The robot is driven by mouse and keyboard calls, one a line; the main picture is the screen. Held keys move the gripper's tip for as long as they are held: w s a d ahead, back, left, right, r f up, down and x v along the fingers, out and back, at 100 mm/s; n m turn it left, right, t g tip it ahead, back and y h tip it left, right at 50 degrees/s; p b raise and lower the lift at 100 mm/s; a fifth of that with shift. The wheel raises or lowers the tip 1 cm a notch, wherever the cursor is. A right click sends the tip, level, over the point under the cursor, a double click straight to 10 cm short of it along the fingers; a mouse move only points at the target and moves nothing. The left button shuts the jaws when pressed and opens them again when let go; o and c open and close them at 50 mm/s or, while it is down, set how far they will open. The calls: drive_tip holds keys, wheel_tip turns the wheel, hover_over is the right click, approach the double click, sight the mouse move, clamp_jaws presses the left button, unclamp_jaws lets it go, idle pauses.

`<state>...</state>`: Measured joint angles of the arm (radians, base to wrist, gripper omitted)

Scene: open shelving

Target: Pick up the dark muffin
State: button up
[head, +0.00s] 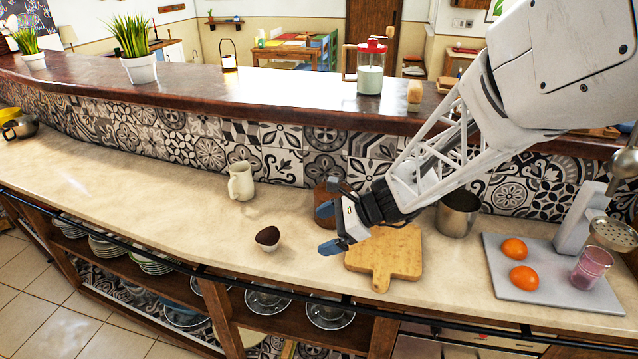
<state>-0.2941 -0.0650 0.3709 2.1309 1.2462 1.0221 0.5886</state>
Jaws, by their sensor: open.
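The dark muffin (267,238), with a dark brown top and a pale lower part, sits on the beige counter left of my gripper. My gripper (327,228) reaches in from the right with its blue-tipped fingers apart, pointing left. It is open and empty, with a gap of bare counter between it and the muffin.
A cream jug (241,181) stands behind the muffin. A brown container (321,192) is partly hidden behind my gripper. A wooden cutting board (402,252) lies right of it, with a metal pot (458,214) beyond. The counter left of the muffin is clear.

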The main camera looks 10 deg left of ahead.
sight(277, 235)
drive_tip(key=w+a+f+m+y, duration=0.1)
drive_tip(key=w+a+f+m, duration=0.1)
drive_tip(key=a+f, duration=0.1)
drive_tip(key=w+a+f+m+t+y, duration=0.1)
drive_tip(key=w+a+f+m, duration=0.1)
drive_tip(key=a+f, duration=0.1)
drive_tip(key=w+a+f+m, duration=0.2)
drive_tip(key=a+f, duration=0.1)
drive_tip(key=a, duration=0.1)
drive_tip(key=shift+w+a+f+m+y, duration=0.1)
drive_tip(key=shift+w+a+m+y, duration=0.1)
drive_tip(key=shift+a+m+y, duration=0.15)
drive_tip(key=shift+x, duration=1.25)
drive_tip(key=shift+a, duration=0.1)
drive_tip(key=shift+x, duration=2.5)
drive_tip(key=shift+w+f, duration=0.1)
drive_tip(key=shift+w, duration=0.05)
drive_tip(key=shift+c, duration=0.3)
drive_tip(key=c, duration=0.9)
